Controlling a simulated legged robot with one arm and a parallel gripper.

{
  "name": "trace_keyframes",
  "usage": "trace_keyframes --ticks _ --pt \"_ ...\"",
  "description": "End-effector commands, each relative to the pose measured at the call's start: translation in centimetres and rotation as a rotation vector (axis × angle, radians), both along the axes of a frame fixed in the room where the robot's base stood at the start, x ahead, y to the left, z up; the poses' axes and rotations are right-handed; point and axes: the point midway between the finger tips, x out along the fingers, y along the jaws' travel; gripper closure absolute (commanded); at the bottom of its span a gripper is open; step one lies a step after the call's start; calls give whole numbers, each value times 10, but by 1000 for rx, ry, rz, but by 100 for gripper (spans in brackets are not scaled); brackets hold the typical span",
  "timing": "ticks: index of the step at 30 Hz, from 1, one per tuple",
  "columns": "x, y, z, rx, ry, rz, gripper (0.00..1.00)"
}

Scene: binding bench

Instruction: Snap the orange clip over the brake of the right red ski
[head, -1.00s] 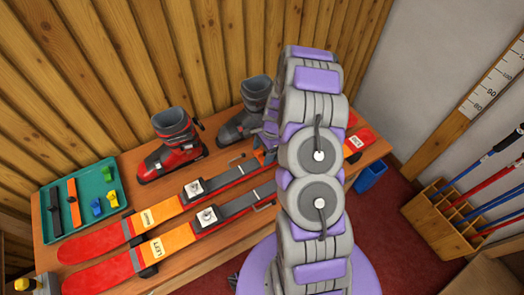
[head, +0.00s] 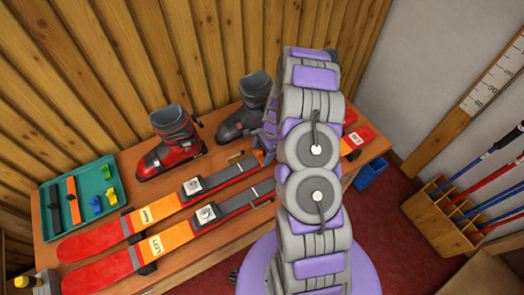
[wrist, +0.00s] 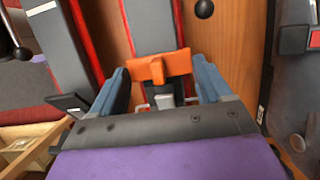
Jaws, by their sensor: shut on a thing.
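The right red ski (head: 98,238) lies on the bench behind the ski with the "LEFT" label (head: 92,275). My gripper (wrist: 160,82) is shut on the orange clip (wrist: 158,67), with a blue-grey finger on each side of it. In the wrist view the clip is over the grey binding track (wrist: 150,25) of a red-edged ski. Thin metal brake parts (wrist: 143,107) show just below the clip. I cannot tell whether the clip touches the brake. In the head view my arm hides most of the gripper and the far ends of the skis.
A teal tray (head: 118,208) with straps and small coloured pieces is at the bench's left. A red boot (head: 172,155) and a grey boot (head: 240,124) stand behind the skis. A blue bin (head: 370,174) and a pole rack (head: 440,220) stand on the right.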

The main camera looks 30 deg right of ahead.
Motion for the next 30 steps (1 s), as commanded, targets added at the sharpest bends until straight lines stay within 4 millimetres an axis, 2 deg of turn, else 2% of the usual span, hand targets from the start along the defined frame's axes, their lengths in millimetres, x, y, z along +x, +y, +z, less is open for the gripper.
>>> trace_keyframes --ticks 6,7,13,24,30 --pt "0 -2 0 -2 -2 -1 56" --pt "0 -2 0 -3 -2 -1 19" --pt "0 -1 0 -2 -2 -1 0" --pt "0 -1 1 -2 -1 0 0" --pt "0 -1 8 -2 -1 0 0"
